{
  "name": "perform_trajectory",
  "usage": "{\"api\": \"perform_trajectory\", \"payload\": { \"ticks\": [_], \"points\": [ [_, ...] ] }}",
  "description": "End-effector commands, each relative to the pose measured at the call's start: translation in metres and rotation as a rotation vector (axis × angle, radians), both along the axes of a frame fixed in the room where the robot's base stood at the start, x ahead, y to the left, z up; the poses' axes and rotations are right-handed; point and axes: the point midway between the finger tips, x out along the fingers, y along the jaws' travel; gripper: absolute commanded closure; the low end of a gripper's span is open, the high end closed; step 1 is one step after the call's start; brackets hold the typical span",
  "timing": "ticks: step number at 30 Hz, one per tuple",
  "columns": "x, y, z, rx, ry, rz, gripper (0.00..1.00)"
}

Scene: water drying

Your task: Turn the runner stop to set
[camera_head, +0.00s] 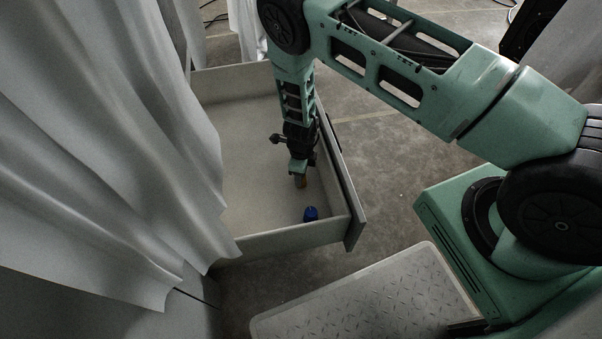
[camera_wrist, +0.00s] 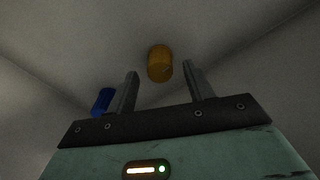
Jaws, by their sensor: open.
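My gripper (camera_head: 301,168) points down inside a pulled-out pale drawer (camera_head: 240,118). Its two fingers are apart in the wrist view (camera_wrist: 160,80), with nothing held between them. A small orange-yellow rounded piece (camera_wrist: 160,62) shows just beyond the fingertips, between their lines; in the head view (camera_head: 300,182) it is right below my gripper and partly hidden. A small blue cylinder-like piece (camera_head: 310,213) is near the drawer's front corner; in the wrist view (camera_wrist: 102,101) it is left of the left finger. I cannot tell which piece is the runner stop.
The drawer's front panel (camera_head: 344,190) stands close to the right of my gripper. White draped cloth (camera_head: 110,130) hangs over the left side, reaching the drawer. The drawer floor left of my gripper looks bare. Grey floor (camera_head: 385,165) lies beyond the front panel.

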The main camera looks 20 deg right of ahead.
Motion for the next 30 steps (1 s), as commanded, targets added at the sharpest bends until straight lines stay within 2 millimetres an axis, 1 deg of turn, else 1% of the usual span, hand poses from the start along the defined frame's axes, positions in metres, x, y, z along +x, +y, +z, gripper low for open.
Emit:
{"api": "perform_trajectory", "payload": {
  "ticks": [1,3,9,15,18,21,25,30],
  "points": [
    [0.001,0.001,0.017,0.001,-0.002,0.0,0.48],
    [0.001,0.001,0.034,0.0,-0.003,0.0,0.48],
    [0.001,0.001,0.082,0.0,-0.003,0.001,0.48],
    [0.001,0.0,0.123,0.0,-0.002,0.001,0.48],
    [0.0,0.0,0.136,0.001,-0.001,0.0,0.48],
    [0.0,0.0,0.145,0.0,0.0,-0.001,0.48],
    [0.0,0.0,0.149,-0.001,-0.001,-0.001,0.48],
    [0.0,0.0,0.149,0.0,0.0,-0.001,0.48]
  ]
}}
